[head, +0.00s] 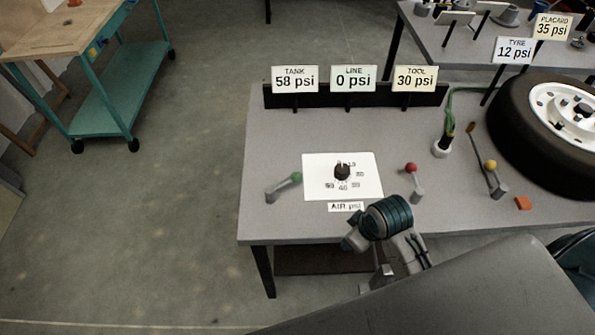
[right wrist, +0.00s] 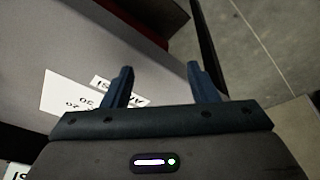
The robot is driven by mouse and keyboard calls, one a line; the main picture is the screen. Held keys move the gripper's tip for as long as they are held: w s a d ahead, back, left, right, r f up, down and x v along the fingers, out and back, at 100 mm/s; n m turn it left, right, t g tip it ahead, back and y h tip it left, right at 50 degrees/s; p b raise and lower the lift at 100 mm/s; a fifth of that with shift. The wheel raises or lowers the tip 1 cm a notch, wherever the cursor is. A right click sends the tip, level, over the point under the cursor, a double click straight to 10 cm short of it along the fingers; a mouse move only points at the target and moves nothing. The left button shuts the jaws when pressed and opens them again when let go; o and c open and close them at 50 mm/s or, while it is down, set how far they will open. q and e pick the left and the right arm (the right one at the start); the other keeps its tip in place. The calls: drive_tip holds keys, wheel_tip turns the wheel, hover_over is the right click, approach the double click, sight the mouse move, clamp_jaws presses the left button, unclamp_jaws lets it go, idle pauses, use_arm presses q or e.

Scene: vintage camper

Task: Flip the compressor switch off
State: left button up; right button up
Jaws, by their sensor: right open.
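No control in view carries a readable compressor label. A lever with a green knob (head: 296,178) stands left of a white dial plate on the grey table. A lever with a red knob (head: 411,168) stands right of the plate, and one with a yellow knob (head: 491,165) is farther right. The black dial (head: 342,172) sits on the plate. My right gripper (right wrist: 160,70) is open and empty; in the right wrist view its fingers are near the table edge, beside the plate. In the head view my right wrist is at the table's front edge. My left gripper is out of view.
Signs read tank 58 psi (head: 295,79), line 0 psi (head: 353,78) and tool 30 psi (head: 415,78). A wheel (head: 525,110) and an orange block (head: 522,203) are at the right. A teal cart (head: 120,90) stands at the far left, with open floor between.

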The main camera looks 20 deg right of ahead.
sight(299, 174)
drive_tip(key=w+r+n, duration=0.1)
drive_tip(key=w+n, duration=0.1)
drive_tip(key=w, duration=0.1)
drive_tip(key=w+a+r+n+y, duration=0.1)
drive_tip(key=w+n, duration=0.1)
drive_tip(key=w, duration=0.1)
drive_tip(key=w+r+n, duration=0.1)
drive_tip(key=w+n, duration=0.1)
drive_tip(key=w, duration=0.2)
drive_tip(key=shift+w+a+r+g+y, duration=0.1)
drive_tip(key=shift+a+r+g+y, duration=0.2)
drive_tip(key=shift+a+y, duration=0.1)
drive_tip(key=w+a+r+n+y, duration=0.2)
drive_tip(key=w+r+n, duration=0.5)
drive_tip(key=w, duration=0.2)
use_arm(q)
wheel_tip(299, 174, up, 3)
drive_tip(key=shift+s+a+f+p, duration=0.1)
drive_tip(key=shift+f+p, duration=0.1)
drive_tip(key=shift+p, duration=1.05)
use_arm(e)
drive_tip(key=shift+g, duration=0.4)
drive_tip(key=x, duration=1)
drive_tip(key=shift+w+f, duration=0.1)
drive_tip(key=shift+f, duration=0.05)
clamp_jaws()
